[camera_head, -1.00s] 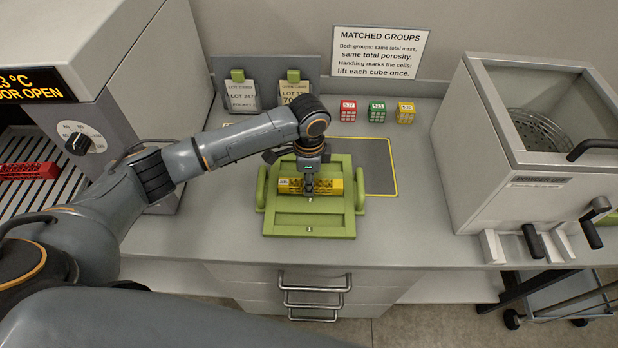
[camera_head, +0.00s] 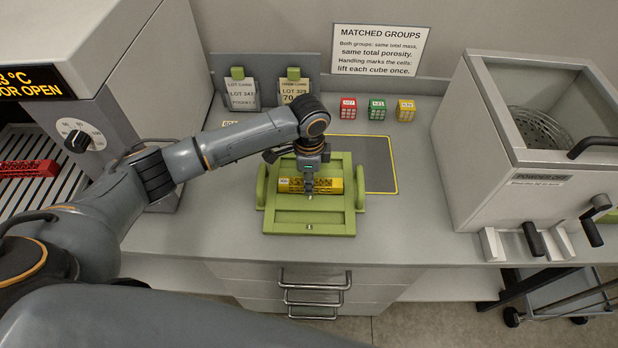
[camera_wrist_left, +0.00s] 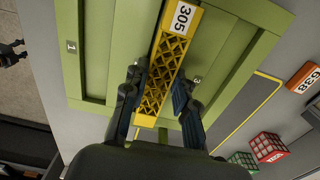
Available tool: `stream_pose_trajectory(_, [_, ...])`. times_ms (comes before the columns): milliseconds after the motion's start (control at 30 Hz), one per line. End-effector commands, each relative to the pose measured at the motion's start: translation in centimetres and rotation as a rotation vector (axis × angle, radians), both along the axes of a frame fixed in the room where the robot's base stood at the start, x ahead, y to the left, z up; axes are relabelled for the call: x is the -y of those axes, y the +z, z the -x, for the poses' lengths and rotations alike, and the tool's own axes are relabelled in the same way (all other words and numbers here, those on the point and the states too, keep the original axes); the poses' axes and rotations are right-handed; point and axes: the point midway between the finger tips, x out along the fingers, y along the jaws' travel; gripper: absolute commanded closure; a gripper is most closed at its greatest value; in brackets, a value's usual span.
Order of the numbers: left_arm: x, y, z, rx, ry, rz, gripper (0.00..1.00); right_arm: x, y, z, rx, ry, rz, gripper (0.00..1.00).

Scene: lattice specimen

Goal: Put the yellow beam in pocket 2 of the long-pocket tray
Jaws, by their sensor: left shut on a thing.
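The yellow lattice beam (camera_head: 328,185), labelled 305 at one end, lies lengthwise over the middle pocket of the green long-pocket tray (camera_head: 285,228). My left gripper (camera_head: 309,191) points down and is shut on the beam near its middle. In the left wrist view, my left gripper (camera_wrist_left: 158,76) has a finger on each side of the beam (camera_wrist_left: 165,65). The tray (camera_wrist_left: 225,60) there shows a mark 1 on one side of the beam and a 3 on the other. I cannot tell whether the beam touches the pocket floor. My right gripper is out of view.
Red (camera_head: 348,109), green (camera_head: 377,110) and yellow (camera_head: 405,111) cubes stand behind the tray. A grey yellow-edged mat (camera_head: 378,165) lies partly behind it. An open box-shaped machine (camera_head: 465,150) stands right. A red beam (camera_head: 28,169) lies on the left rack.

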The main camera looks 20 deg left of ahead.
Motion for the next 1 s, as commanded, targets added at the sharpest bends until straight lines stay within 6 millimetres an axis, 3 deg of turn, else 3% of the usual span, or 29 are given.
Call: stream_pose_trajectory(1000, [0.0, -1.2, 0.1, -0.003, -0.001, 0.000, 1.00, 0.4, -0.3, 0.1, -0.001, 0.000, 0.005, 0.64])
